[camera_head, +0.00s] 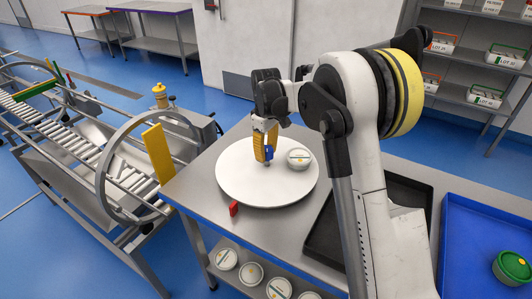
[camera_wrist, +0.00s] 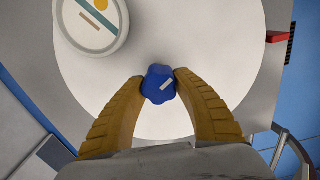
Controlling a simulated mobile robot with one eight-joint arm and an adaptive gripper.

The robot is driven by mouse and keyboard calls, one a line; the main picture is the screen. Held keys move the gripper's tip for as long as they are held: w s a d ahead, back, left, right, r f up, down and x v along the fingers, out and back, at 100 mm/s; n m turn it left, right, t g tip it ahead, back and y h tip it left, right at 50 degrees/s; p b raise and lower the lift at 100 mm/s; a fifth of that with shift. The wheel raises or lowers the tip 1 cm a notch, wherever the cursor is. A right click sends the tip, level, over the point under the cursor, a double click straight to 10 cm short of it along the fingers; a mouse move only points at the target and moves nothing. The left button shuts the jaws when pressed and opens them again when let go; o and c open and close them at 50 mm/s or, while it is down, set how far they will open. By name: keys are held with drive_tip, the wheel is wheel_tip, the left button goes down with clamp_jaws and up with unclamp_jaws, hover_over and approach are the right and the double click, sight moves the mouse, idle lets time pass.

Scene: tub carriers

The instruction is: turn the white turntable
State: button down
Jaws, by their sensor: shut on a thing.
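The white turntable (camera_head: 240,188) is a flat round disc on the steel table, and it fills much of the wrist view (camera_wrist: 220,50). A blue lobed knob (camera_wrist: 158,84) with a pale mark stands on it. My gripper (camera_wrist: 158,86) is shut on the blue knob, with one yellow finger on each side. In the head view my gripper (camera_head: 267,158) reaches down over the disc, and the blue knob (camera_head: 268,153) shows only in part. A round white tub (camera_head: 299,158) sits on the disc to the right of my gripper; in the wrist view it (camera_wrist: 92,22) is at upper left.
A small red piece (camera_head: 234,209) stands at the table's front edge beside the disc. A black tray (camera_head: 390,215) and a blue tray (camera_head: 480,250) with a green-lidded tub (camera_head: 511,268) lie to the right. A roller conveyor (camera_head: 70,135) with a ring runs at left.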

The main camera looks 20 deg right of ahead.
drive_tip(key=shift+m, duration=0.4)
drive_tip(key=shift+d+m+p, duration=0.1)
drive_tip(key=shift+m+p, duration=0.85)
drive_tip(key=shift+m, duration=1.55)
drive_tip(key=shift+d+m+p, duration=0.15)
drive_tip(key=shift+m+p, duration=0.5)
drive_tip(key=shift+m, duration=2.45)
drive_tip(key=shift+d+m+p, duration=0.1)
drive_tip(key=shift+m+p, duration=0.3)
drive_tip(key=shift+m, duration=2.5)
drive_tip(key=shift+s+m, duration=0.15)
drive_tip(key=shift+m, duration=2.45)
drive_tip(key=shift+m+p, duration=0.3)
drive_tip(key=shift+m, duration=0.2)
drive_tip(key=c, duration=0.9)
unclamp_jaws()
